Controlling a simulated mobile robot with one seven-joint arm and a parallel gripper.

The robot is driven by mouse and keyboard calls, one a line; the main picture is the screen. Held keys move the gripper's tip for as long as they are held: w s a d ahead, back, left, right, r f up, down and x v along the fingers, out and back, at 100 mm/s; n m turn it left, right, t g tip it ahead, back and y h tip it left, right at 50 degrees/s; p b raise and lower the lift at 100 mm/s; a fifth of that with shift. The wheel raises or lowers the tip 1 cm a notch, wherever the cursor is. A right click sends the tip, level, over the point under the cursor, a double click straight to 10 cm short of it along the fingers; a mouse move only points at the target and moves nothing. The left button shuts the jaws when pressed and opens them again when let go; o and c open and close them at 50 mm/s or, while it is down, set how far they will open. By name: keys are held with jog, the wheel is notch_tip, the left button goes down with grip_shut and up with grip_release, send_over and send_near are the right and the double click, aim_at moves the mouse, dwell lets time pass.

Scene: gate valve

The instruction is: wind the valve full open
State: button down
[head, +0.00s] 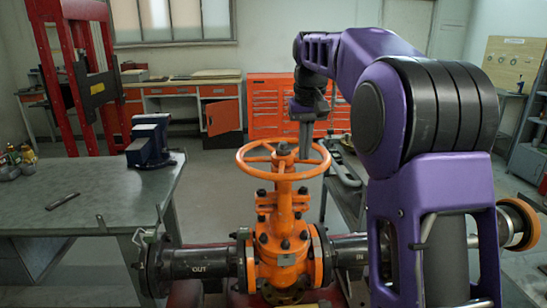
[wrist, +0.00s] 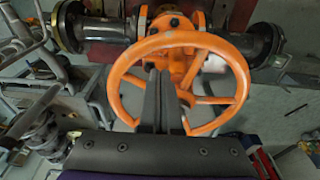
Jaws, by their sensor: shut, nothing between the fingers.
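The orange handwheel (head: 243,171) sits level on top of the orange gate valve (head: 282,243), on a dark pipe marked OUT at left and IN at right. In the wrist view the spoked handwheel (wrist: 121,78) fills the middle, with the valve body behind it. My gripper (head: 305,156) points down at the wheel's far right side in the head view. Its two dark fingers are together with nothing between them. In the wrist view my gripper (wrist: 158,72) crosses over the near rim, its tips showing against the wheel's opening. I cannot tell whether the fingers touch the rim or a spoke.
A grey workbench (head: 115,200) with a blue vise (head: 148,141) stands at left. A red press frame (head: 85,75) is behind it. An orange tool cabinet (head: 275,105) stands at the back. A grey bench (head: 345,180) lies right of the wheel, partly hidden by my arm.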

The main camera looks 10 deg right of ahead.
dwell(0.4)
jog(key=shift+f+b, duration=1.75)
jog(key=shift+f, duration=1.05)
